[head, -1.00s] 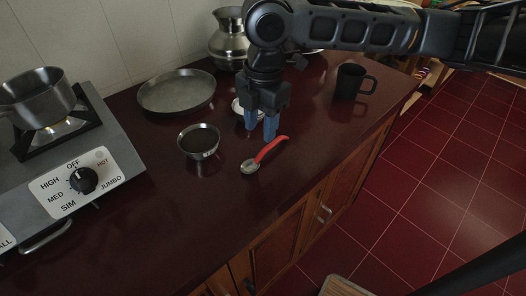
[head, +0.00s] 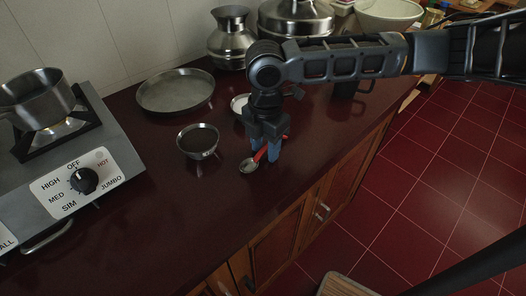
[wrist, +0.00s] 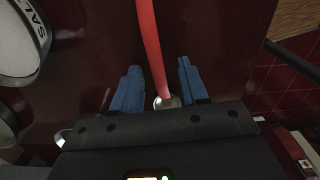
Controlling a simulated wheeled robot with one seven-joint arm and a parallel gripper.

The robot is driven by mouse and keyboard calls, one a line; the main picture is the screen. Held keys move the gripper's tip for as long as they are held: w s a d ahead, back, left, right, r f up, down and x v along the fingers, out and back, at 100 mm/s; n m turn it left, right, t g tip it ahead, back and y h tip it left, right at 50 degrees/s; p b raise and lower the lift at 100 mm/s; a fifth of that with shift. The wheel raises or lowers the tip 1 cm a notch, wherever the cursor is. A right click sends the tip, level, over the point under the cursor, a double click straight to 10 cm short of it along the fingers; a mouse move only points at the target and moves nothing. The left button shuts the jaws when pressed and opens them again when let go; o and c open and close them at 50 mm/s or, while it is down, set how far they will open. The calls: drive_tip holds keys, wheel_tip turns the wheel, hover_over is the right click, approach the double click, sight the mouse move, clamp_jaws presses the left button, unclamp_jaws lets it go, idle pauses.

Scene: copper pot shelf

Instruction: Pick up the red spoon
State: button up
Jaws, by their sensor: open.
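The red spoon (head: 261,153) lies on the dark red counter, with its metal bowl (head: 248,165) toward the lower left in the head view. My gripper (head: 264,150) is above the spoon, pointing down, with its blue fingers on either side of the handle. In the wrist view the red handle (wrist: 151,45) runs between the two open blue fingers (wrist: 158,90), with space on both sides. Part of the metal bowl (wrist: 168,102) shows there; my gripper body hides the rest. In the head view my gripper partly covers the handle.
A small metal bowl (head: 198,141) stands just left of my gripper. A white dish (head: 240,103) and a round metal pan (head: 175,92) are behind. A black mug (head: 345,86) is partly hidden by my arm. The stove (head: 60,165) is at left. The counter's front is clear.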

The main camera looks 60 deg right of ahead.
drive_tip(key=shift+c, duration=0.4)
clamp_jaws()
drive_tip(key=shift+r, duration=0.1)
drive_tip(key=shift+r, duration=0.35)
drive_tip(key=r, duration=0.2)
drive_tip(key=d+r, duration=0.1)
drive_tip(key=shift+r+b, duration=0.3)
drive_tip(key=shift+r, duration=0.05)
drive_tip(key=d+r+b, duration=0.1)
drive_tip(key=d+r, duration=0.5)
drive_tip(key=d, duration=0.4)
drive_tip(key=shift+s+d+r, duration=0.25)
drive_tip(key=shift+s+d, duration=0.05)
drive_tip(key=shift+d, duration=0.05)
